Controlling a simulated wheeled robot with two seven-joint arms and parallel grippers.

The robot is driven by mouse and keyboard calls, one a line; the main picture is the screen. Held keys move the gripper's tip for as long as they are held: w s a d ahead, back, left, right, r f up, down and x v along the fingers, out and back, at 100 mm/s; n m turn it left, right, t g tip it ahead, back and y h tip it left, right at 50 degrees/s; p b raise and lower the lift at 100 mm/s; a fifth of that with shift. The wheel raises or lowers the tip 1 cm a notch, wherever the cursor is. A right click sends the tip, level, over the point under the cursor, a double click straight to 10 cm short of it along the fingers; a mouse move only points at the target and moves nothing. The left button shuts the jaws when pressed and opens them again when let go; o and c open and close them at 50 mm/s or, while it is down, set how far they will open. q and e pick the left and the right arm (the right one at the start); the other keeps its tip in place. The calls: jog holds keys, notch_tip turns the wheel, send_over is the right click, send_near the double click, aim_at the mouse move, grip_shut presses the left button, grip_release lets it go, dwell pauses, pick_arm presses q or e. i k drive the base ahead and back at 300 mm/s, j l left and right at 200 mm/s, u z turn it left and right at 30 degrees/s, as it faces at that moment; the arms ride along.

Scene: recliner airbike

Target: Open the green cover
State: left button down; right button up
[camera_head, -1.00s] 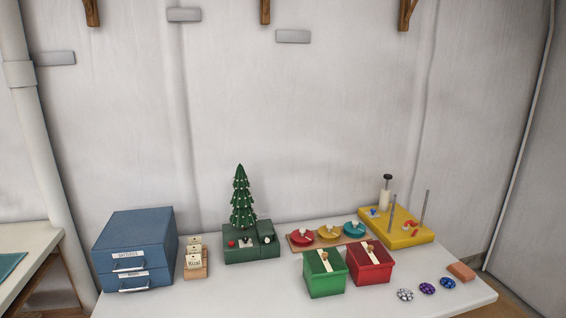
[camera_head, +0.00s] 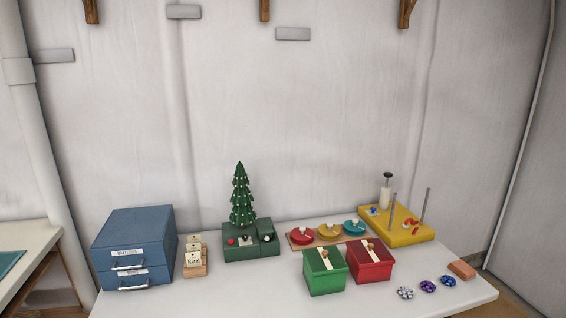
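A green box (camera_head: 325,280) with a closed green lid (camera_head: 323,261) stands near the table's front edge. The lid has a pale strip and a small knob on top. On a wooden board behind it sit three round pieces with knobs: one red (camera_head: 302,236), one yellow (camera_head: 329,232) and one teal-green (camera_head: 354,227). I cannot tell what is under them. A dark green base (camera_head: 251,247) with a small decorated tree (camera_head: 242,197) stands to the left. Neither of my grippers is in view.
A red box (camera_head: 370,266) stands right beside the green one. Several small round patterned pieces and an orange block (camera_head: 461,270) lie at right. A yellow stand (camera_head: 405,232) with rods is behind. A blue drawer cabinet (camera_head: 138,238) and card holder (camera_head: 194,262) are left. The front-left table is clear.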

aim_at(264, 232)
jog(key=i+l, duration=0.35)
jog(key=l, duration=0.15)
jog(key=i+l, duration=0.35)
jog(key=l, duration=0.2)
